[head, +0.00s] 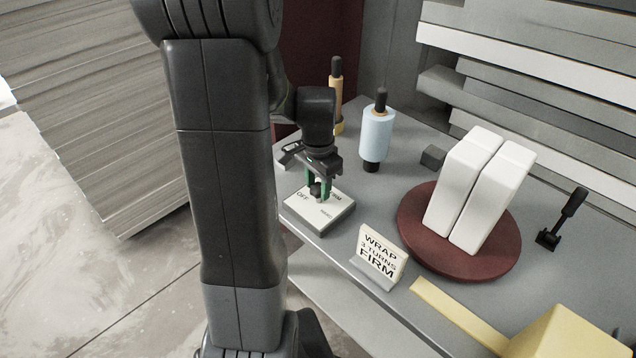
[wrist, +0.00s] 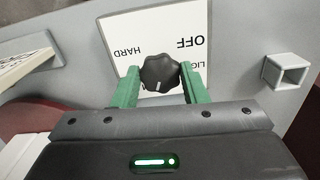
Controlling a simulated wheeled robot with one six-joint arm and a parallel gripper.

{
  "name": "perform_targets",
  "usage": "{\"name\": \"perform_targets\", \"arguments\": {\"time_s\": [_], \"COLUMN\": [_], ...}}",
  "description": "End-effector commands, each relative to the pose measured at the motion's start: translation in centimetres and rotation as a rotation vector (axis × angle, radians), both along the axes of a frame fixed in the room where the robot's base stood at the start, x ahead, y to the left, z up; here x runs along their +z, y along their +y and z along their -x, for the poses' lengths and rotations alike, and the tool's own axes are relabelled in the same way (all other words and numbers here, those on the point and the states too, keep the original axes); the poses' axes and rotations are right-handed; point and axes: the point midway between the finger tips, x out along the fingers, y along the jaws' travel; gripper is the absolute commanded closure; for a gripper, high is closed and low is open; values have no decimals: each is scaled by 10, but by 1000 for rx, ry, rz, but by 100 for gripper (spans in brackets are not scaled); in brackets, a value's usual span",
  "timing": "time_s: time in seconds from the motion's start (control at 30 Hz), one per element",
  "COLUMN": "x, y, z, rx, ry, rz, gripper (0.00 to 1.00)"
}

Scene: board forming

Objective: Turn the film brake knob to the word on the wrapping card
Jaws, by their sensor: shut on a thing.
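The white brake plate (head: 322,215) sits at the table's near left edge. The black knob (wrist: 159,72) stands on it, with a white pointer line toward the bottom of the wrist view. OFF, HARD and part of LIGHT show there upside down; the word left of the pointer is mostly hidden. I cannot tell which word the pointer meets. My gripper (head: 319,187) is over the plate, its green fingers (wrist: 196,84) shut on the knob's two sides. The wrapping card (head: 379,254) stands right of the plate and reads WRAP 3 TURNS FIRM.
A blue film roll (head: 376,136) and a yellowish roll (head: 337,105) stand behind my gripper. A dark red turntable (head: 425,234) carries two white blocks (head: 480,190). A black lever (head: 562,216) is farther right. A yellow block (head: 560,335) lies at the front right.

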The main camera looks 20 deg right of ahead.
Motion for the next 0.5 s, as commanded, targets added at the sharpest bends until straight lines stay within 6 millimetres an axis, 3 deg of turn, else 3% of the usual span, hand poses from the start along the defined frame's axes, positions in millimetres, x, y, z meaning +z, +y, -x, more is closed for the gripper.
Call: {"name": "perform_targets", "arguments": {"time_s": [0.13,0.17,0.27,0.5], "x": [1,1,1,0], "y": [-1,-1,-1,0], "z": [-1,-1,-1,0], "rx": [1,1,1,1], "ry": [-3,-3,-3,-1], "rz": [2,2,2,1], "gripper": [83,59,39,39]}}
